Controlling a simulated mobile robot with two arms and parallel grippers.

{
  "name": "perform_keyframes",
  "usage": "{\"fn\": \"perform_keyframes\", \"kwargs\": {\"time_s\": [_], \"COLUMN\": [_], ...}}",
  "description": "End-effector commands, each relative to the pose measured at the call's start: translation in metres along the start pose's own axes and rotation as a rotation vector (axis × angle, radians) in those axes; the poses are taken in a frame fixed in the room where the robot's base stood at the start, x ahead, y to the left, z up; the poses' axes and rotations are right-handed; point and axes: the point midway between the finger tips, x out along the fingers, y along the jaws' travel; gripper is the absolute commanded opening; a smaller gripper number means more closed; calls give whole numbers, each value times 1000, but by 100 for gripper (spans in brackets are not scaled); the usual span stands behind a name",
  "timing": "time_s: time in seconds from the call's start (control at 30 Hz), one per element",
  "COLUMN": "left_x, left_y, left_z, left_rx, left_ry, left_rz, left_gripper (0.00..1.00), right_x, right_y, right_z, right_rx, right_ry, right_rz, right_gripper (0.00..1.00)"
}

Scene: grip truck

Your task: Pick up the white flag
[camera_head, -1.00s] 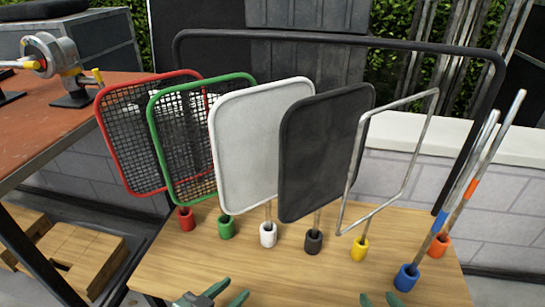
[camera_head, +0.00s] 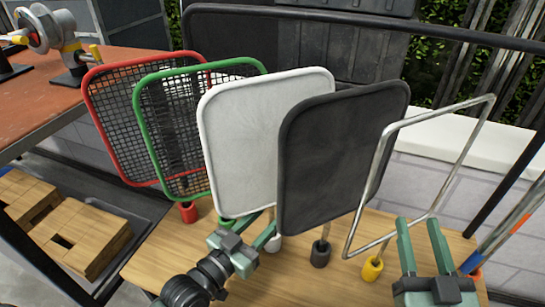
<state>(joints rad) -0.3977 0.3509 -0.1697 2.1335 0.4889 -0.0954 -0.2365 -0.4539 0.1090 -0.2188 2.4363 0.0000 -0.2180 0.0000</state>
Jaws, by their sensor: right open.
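The white flag (camera_head: 262,125) is a rounded panel on a thin pole, upright in its white holder (camera_head: 274,243) on the wooden table. The black flag overlaps its right side. My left gripper (camera_head: 264,222) is open in front of the lower edge of the white flag. Its fingertips are close to the white flag's pole, and it partly hides the green and white holders; I cannot tell whether it touches the pole. My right gripper (camera_head: 417,222) is open and empty, at the lower right in front of the bare wire frame (camera_head: 452,165).
The green mesh flag (camera_head: 165,140) and red mesh flag (camera_head: 110,130) stand left of the white one. The black flag (camera_head: 335,150) is close on its right. A yellow holder (camera_head: 372,268) stands under the wire frame. The wooden table (camera_head: 150,262) is bare at front left.

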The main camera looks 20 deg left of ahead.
Motion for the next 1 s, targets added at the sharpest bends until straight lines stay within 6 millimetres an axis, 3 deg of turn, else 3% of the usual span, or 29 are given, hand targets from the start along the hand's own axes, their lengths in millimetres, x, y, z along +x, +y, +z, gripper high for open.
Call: {"fn": "perform_keyframes", "kwargs": {"time_s": [0.23, 0.53, 0.67, 0.7, 1.0], "left_x": [28, 31, 31, 31, 31], "left_y": [-1, -1, -1, -1, -1], "left_z": [1, 0, 0, 0, -1], "left_rx": [0, 1, 1, 1, 1], "left_ry": [1, -2, -2, -2, 0], "left_rz": [-1, 0, 0, 0, -1], "left_gripper": [40, 40, 3, 0, 0], "right_x": [-2, -2, -2, -2, -2], "right_y": [-5, -5, -5, -5, -5], "right_z": [-34, -40, -40, -40, -40], "right_rx": [6, 7, 7, 7, 7], "right_ry": [191, 216, 215, 215, 213], "right_rz": [-10, -11, -11, -11, -11], "right_gripper": [41, 41, 41, 41, 41]}}
